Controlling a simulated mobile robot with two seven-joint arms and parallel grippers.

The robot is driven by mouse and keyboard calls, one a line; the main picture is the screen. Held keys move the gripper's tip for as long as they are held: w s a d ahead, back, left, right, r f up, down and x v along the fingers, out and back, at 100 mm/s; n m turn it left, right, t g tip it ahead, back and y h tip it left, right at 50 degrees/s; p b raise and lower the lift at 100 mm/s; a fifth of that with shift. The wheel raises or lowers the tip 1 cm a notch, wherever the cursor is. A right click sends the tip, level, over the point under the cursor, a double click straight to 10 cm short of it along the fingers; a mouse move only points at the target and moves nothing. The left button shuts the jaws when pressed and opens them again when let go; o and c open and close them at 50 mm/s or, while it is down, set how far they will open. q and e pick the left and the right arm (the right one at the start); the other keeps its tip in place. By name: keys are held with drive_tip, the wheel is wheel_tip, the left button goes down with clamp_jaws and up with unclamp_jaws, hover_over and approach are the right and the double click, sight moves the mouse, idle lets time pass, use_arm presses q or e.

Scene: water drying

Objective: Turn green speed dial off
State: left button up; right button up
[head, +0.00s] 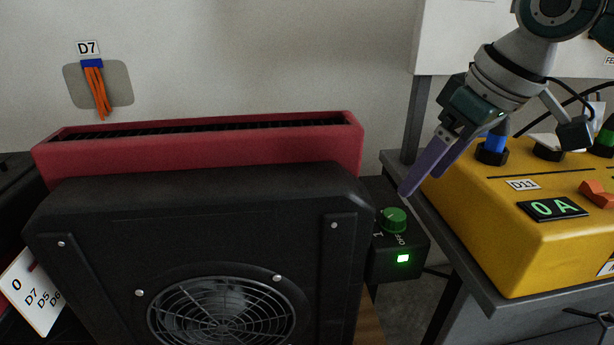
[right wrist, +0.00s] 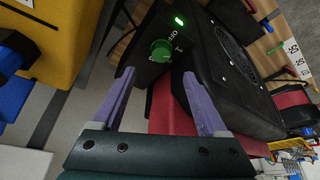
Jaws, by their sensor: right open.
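The green speed dial (head: 393,219) sits on top of a small black control box (head: 400,262) at the right side of a black fan unit (head: 190,230). An "OFF" mark and a lit green lamp (head: 403,258) show on the box. My right gripper (head: 405,190) comes in from the upper right, with its purple fingers just above the dial in the head view. In the right wrist view the dial (right wrist: 161,50) lies ahead of the gap between the open, empty fingers (right wrist: 158,85), apart from them. My left gripper is not in view.
A yellow power box (head: 480,225) with knobs and a "0 A" display (head: 555,208) stands on a grey table close to the right. A red slotted unit (head: 200,145) stands behind the fan. Orange cables (head: 97,90) hang on the wall.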

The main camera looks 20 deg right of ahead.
sight(395, 214)
drive_tip(key=b+x, duration=0.2)
drive_tip(key=x, duration=0.6)
drive_tip(key=shift+a+f, duration=0.15)
drive_tip(key=shift+f, duration=0.15)
clamp_jaws()
